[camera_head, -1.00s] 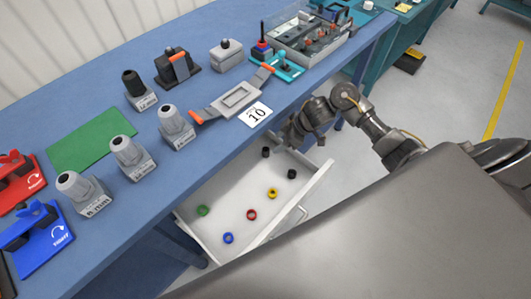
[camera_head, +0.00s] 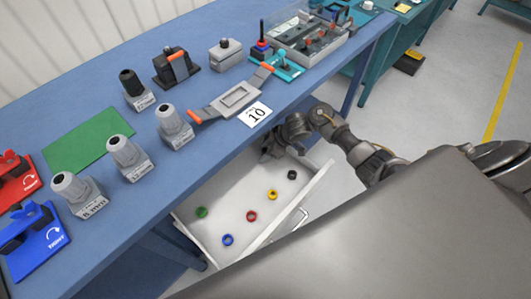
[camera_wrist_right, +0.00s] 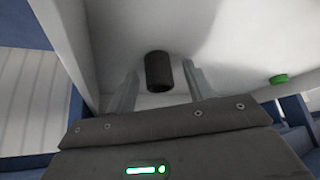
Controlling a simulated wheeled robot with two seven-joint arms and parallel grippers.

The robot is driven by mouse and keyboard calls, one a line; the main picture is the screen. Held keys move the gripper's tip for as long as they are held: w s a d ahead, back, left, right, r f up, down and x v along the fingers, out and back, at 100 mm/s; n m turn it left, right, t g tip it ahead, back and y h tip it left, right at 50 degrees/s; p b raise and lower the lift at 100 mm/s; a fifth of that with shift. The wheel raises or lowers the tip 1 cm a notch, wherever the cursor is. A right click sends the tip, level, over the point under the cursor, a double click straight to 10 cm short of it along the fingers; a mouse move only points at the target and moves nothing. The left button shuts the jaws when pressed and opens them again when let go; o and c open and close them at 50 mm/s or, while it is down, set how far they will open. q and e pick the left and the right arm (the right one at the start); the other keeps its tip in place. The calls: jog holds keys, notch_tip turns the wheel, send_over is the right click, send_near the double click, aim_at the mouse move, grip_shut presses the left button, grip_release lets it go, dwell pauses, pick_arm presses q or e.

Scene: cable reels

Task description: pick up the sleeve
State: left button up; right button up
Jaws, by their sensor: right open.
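A black cylindrical sleeve (camera_wrist_right: 158,70) lies in the white drawer and shows between the two fingers of my right gripper (camera_wrist_right: 161,78) in the right wrist view. The fingers stand open, one on each side of it; I cannot tell whether either touches it. In the head view my right gripper (camera_head: 270,154) reaches down into the back of the open drawer (camera_head: 231,190) and hides this sleeve. My left gripper is not in view.
Other rings lie in the drawer: black (camera_head: 292,174), yellow (camera_head: 272,194), red (camera_head: 252,216), blue (camera_head: 228,240) and green (camera_head: 201,212). The drawer is under the edge of the blue workbench (camera_head: 215,160), which holds several sockets and fixtures.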

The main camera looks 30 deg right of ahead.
jog(key=c, duration=1)
